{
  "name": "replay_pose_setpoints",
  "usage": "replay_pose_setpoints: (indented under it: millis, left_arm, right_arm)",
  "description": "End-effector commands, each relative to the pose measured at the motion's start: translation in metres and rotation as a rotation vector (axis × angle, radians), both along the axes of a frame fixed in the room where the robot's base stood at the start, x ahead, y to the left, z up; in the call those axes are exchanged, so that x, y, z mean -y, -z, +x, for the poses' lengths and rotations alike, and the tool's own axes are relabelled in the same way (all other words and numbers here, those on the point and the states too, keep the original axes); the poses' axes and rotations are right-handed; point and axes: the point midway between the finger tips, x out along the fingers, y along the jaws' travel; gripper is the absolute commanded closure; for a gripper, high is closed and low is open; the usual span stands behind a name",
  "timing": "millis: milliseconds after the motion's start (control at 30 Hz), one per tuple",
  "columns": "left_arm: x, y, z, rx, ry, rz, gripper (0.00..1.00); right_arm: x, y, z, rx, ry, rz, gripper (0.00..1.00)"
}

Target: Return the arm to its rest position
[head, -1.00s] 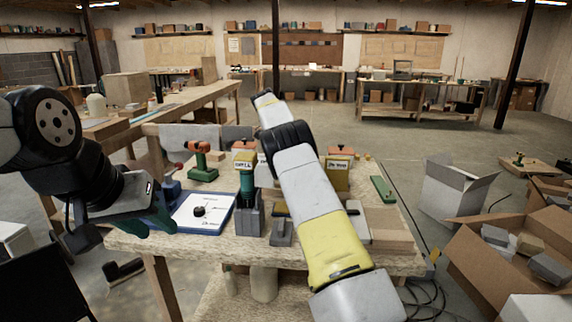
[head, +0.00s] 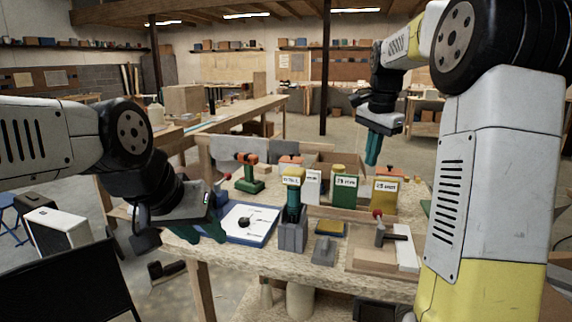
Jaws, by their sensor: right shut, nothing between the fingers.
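My right arm is raised and bent at the right of the head view. Its gripper (head: 373,149) points down with its teal fingers together and nothing between them, in front of the back of the workbench as seen here. My left gripper (head: 208,230) is low at the left, by the near left corner of the workbench (head: 265,262), beside a blue-edged board. Its fingers are partly hidden by its own body, so I cannot tell how far apart they are.
A long table stands behind.

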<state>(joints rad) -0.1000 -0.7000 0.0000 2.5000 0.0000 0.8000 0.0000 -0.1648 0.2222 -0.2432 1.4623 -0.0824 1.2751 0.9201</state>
Motion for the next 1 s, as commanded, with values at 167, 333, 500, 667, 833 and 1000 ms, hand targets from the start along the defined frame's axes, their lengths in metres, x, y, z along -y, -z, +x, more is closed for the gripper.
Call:
replay_pose_setpoints:
  millis: [167,333,500,667,833,1000]
  left_arm:
    - [0.0,0.0,0.0,0.0,0.0,0.0,0.64]
    - [0.0,0.0,0.0,0.0,0.0,0.0,0.64]
    - [0.0,0.0,0.0,0.0,0.0,0.0,0.64]
    - [0.0,0.0,0.0,0.0,0.0,0.0,0.64]
    - [0.0,0.0,0.0,0.0,0.0,0.0,0.64]
    - [0.0,0.0,0.0,0.0,0.0,0.0,0.64]
  right_arm:
    - [-0.02,-0.014,-0.076,0.12,-0.276,0.022,1.0]
    - [-0.044,-0.008,-0.148,0.243,-0.54,-0.013,1.0]
    - [-0.066,0.015,-0.214,0.353,-0.776,-0.091,1.0]
    - [-0.079,0.039,-0.252,0.416,-0.922,-0.166,1.0]
    - [-0.083,0.051,-0.266,0.439,-0.984,-0.202,1.0]
    - [-0.084,0.051,-0.267,0.44,-0.989,-0.204,1.0]
